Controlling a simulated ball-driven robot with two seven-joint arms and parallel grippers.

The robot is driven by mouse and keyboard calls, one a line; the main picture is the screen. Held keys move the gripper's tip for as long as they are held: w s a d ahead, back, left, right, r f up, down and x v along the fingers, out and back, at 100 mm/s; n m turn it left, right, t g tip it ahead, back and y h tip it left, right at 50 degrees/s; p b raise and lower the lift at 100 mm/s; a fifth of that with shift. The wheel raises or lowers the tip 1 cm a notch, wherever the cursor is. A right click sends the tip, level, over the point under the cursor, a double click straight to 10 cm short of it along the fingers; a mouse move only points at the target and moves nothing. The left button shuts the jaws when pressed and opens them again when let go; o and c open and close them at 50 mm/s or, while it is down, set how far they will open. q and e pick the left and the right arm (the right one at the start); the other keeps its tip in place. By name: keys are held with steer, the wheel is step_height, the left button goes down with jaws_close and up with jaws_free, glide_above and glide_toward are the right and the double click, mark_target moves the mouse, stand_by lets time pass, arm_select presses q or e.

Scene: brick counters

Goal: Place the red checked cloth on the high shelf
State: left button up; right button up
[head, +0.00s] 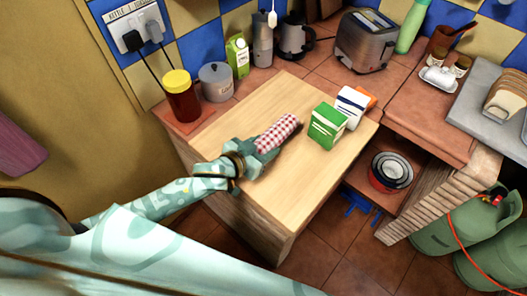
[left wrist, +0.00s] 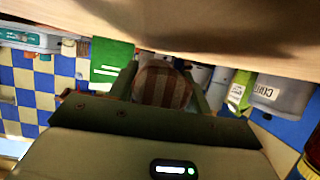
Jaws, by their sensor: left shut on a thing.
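The red checked cloth (head: 278,133) is a rolled bundle over the light wooden worktop (head: 240,128). My left gripper (head: 262,148) comes in from the left and is shut on its near end. In the left wrist view the cloth (left wrist: 162,84) shows end-on between the two fingers, close to the wooden surface. From the head view I cannot tell whether the cloth touches the worktop. No high shelf can be made out in either view. My right gripper is not in view.
A green carton (head: 326,127) and a white-and-blue box (head: 352,105) stand right of the cloth. A red-brown jar with a yellow lid (head: 181,96) and a grey canister (head: 216,82) stand behind left. A toaster (head: 365,42) stands at the back. The worktop's front is clear.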

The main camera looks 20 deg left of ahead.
arm_select(q)
steer(key=shift+f, duration=0.9)
steer(key=shift+d+f, duration=0.1)
steer(key=o, duration=1.1)
steer(key=shift+c, duration=0.2)
